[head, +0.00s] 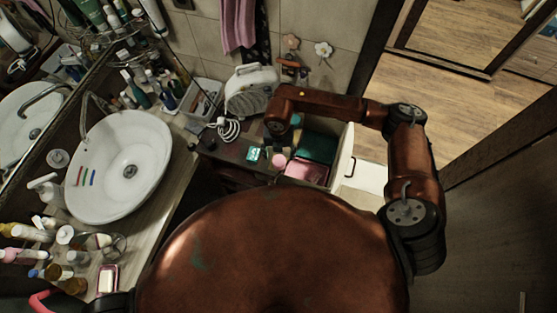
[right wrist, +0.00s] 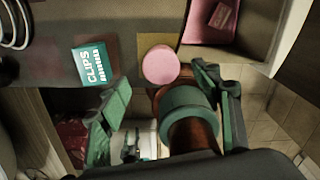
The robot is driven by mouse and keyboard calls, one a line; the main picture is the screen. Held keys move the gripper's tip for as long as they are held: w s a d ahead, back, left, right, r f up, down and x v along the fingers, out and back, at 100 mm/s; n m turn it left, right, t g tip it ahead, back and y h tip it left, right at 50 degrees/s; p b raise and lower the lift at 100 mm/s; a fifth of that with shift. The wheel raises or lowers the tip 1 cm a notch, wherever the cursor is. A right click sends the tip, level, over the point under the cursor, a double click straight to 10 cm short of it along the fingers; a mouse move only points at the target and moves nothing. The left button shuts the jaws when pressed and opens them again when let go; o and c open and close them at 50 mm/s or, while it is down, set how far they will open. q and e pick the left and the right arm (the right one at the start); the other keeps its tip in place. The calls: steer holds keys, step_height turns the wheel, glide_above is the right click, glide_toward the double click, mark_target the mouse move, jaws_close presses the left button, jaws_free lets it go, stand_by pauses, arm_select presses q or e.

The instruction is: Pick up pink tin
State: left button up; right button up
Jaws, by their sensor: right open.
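The pink tin (right wrist: 161,64) is small and round, and lies on a dark surface at the upper middle of the right wrist view. It also shows in the head view (head: 279,161), right of a teal clips box. My right gripper (right wrist: 162,93) is open, with its green fingers apart. The tin lies just beyond the fingertips, roughly centred between them, and nothing is held. In the head view, my right gripper (head: 284,128) is mostly hidden under my wrist, above and behind the tin. My left gripper is not in view.
The teal clips box (right wrist: 89,66) lies left of the tin. An open drawer with a pink-lined tray (head: 306,172) is to the right. The washbasin (head: 118,165) is at left.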

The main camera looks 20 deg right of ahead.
mark_target(279, 161)
step_height(279, 161, down, 5)
steer(key=shift+s+f+p, duration=0.1)
steer(key=shift+p, duration=1.1)
steer(key=shift+f, duration=0.35)
steer(key=shift+c, duration=0.2)
steer(key=c, duration=1.2)
steer(key=shift+r, duration=0.1)
